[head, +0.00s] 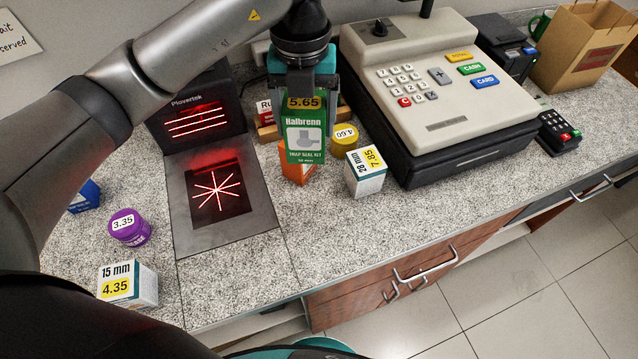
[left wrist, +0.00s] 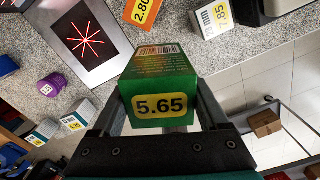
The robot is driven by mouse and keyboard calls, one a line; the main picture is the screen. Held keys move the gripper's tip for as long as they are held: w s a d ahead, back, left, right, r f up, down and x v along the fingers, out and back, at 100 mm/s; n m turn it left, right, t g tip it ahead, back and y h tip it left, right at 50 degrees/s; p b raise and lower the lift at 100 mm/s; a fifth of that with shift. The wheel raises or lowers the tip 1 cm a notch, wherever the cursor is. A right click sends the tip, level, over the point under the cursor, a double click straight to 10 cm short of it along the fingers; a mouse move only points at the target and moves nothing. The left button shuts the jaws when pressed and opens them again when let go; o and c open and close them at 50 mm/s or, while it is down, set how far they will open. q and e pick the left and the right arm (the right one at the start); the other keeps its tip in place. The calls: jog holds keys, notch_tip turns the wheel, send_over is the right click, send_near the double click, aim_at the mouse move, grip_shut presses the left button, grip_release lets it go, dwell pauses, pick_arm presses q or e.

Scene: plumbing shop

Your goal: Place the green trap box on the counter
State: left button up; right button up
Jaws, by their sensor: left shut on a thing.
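The green trap box (head: 304,131) has a white drawing, the words "Trap Seal Kit" and a yellow 5.65 label. My left gripper (head: 303,88) is shut on its upper part and holds it upright. In the left wrist view the box (left wrist: 160,80) sits between the fingers of my left gripper (left wrist: 163,118), its 5.65 label facing the camera. In the head view the box is in front of an orange box, which it partly hides. The granite counter (head: 240,275) spreads below. My right gripper is not in view.
A scanner (head: 215,190) with red beams lies left of the box. A yellow tin (head: 344,138) and a white 28 mm box (head: 365,172) stand to its right, before the cash register (head: 430,90). A purple tin (head: 130,227) and a 15 mm box (head: 128,284) stand left. Counter in front is clear.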

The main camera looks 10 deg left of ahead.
aim_at(307, 143)
pick_arm(q)
notch_tip(307, 143, down, 17)
jog(key=shift+f, duration=0.1)
dwell(0.3)
jog(key=shift+f, duration=0.15)
jog(key=o, duration=1.5)
notch_tip(307, 143, up, 12)
jog(key=shift+r, duration=0.2)
